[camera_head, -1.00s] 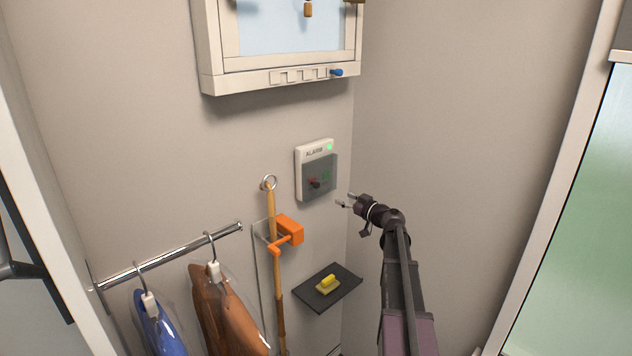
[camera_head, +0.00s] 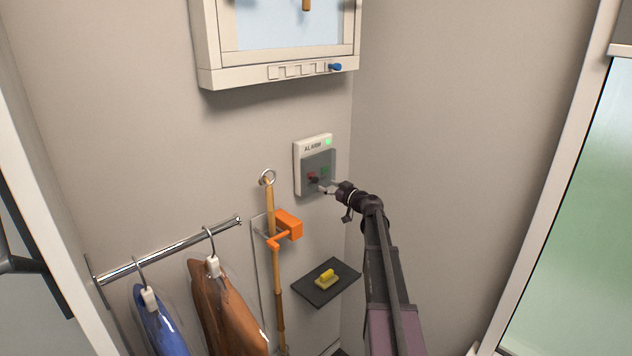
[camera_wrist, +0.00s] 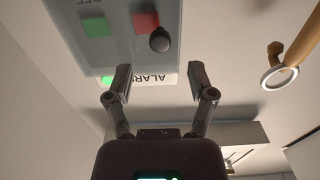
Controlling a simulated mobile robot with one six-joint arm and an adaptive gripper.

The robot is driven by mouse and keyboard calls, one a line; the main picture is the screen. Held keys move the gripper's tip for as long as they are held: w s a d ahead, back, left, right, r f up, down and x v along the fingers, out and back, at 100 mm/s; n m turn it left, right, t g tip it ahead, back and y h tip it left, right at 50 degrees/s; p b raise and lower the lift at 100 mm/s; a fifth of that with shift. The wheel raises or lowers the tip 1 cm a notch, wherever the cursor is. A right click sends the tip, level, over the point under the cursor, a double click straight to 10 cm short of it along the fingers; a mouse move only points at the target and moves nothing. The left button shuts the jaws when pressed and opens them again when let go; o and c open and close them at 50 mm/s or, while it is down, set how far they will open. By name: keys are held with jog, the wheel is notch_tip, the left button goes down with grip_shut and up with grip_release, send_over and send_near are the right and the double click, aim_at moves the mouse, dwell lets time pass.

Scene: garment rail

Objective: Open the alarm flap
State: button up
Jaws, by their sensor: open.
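The alarm box (camera_head: 313,144) is a white panel on the wall with a green light. A grey see-through flap (camera_head: 320,163) covers its lower part, and red and green patches show behind it. A dark round knob (camera_head: 314,180) sits on the flap. In the wrist view the flap (camera_wrist: 117,38) and the knob (camera_wrist: 159,40) are above my gripper (camera_wrist: 160,88). The jaws are open and empty, with the knob beyond the tips and roughly between them. In the head view my gripper (camera_head: 328,188) is at the flap's lower right. Whether a finger touches the flap I cannot tell.
An orange holder (camera_head: 288,224) with a wooden pole (camera_head: 278,275) is left of the box. A dark shelf (camera_head: 340,288) with a yellow sponge (camera_head: 327,276) is below. A framed cabinet (camera_head: 290,70) hangs above. A rail (camera_head: 165,254) with garments is at left. The right wall is clear.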

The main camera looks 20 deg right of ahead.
aim_at(317, 180)
jog(key=shift+x, duration=3.35)
grip_shut()
